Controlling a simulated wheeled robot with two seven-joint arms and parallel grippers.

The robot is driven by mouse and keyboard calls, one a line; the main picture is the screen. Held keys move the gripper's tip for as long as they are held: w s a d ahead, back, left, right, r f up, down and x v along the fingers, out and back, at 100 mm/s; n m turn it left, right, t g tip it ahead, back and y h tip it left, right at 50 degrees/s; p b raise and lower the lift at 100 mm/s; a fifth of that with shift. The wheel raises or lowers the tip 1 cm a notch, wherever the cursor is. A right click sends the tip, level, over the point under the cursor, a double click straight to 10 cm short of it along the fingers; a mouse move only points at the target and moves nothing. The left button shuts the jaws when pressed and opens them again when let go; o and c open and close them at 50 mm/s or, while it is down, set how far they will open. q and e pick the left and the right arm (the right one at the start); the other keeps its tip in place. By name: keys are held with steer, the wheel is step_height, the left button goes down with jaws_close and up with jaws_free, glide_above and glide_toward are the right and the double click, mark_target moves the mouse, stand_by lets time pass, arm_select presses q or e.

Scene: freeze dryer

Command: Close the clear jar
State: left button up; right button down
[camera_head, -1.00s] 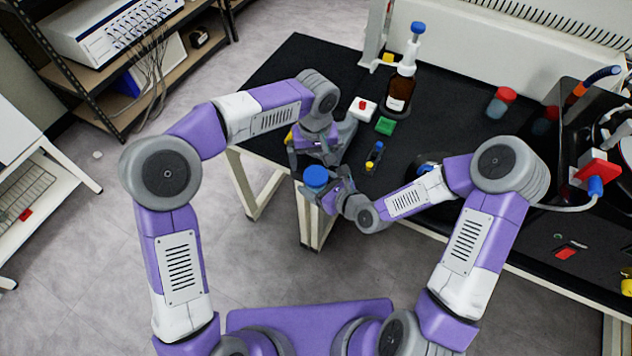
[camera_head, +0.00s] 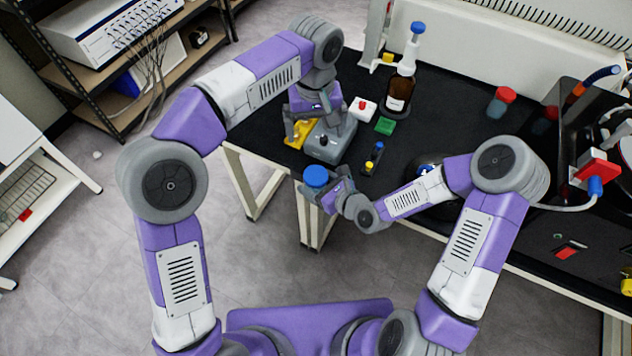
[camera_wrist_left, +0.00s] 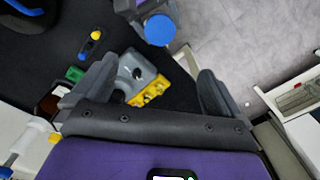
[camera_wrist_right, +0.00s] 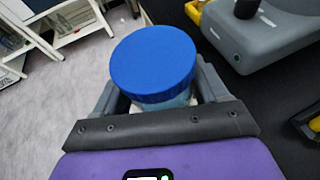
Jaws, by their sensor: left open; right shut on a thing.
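The jar (camera_wrist_right: 165,98) has a round blue lid (camera_wrist_right: 153,62) on top and sits between the fingers of my right gripper (camera_wrist_right: 160,92). In the head view the blue lid (camera_head: 316,176) shows just off the table's front edge, over the floor; the jar's body is mostly hidden there. My right gripper (camera_head: 328,192) is shut on the jar and holds it upright. I cannot tell how tightly the lid sits. My left gripper (camera_wrist_left: 152,90) is open and empty, above the grey device on the table; in the head view its fingers (camera_head: 318,115) are partly hidden.
A grey device (camera_head: 328,141) with a black knob and a yellow rack (camera_head: 301,132) stand at the table's left corner. Nearby are a white block with a red top (camera_head: 363,108), a green block (camera_head: 385,126), a small blue-and-yellow item (camera_head: 373,158) and a brown bottle (camera_head: 399,92).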

arm_select(q)
steer(key=s+a+f+n+g+y, duration=0.1)
steer(key=a+f, duration=0.5)
steer(key=f, duration=0.3)
steer(key=a+f+n+g+y, duration=0.1)
steer(key=a+f+y, duration=0.1)
steer(key=a+f, duration=0.6)
steer(key=s+f+t+h, duration=0.1)
steer(key=s+f+h, duration=0.2)
steer(key=s+f, duration=0.6)
steer(key=s+f+t+h, duration=0.1)
steer(key=s+f+h, duration=0.3)
steer(key=s+f, duration=0.5)
step_height(320, 180, down, 6)
steer(key=shift+s+d+r+t, duration=0.2)
steer(key=shift+s+d+t, duration=0.1)
steer(key=shift+s, duration=0.1)
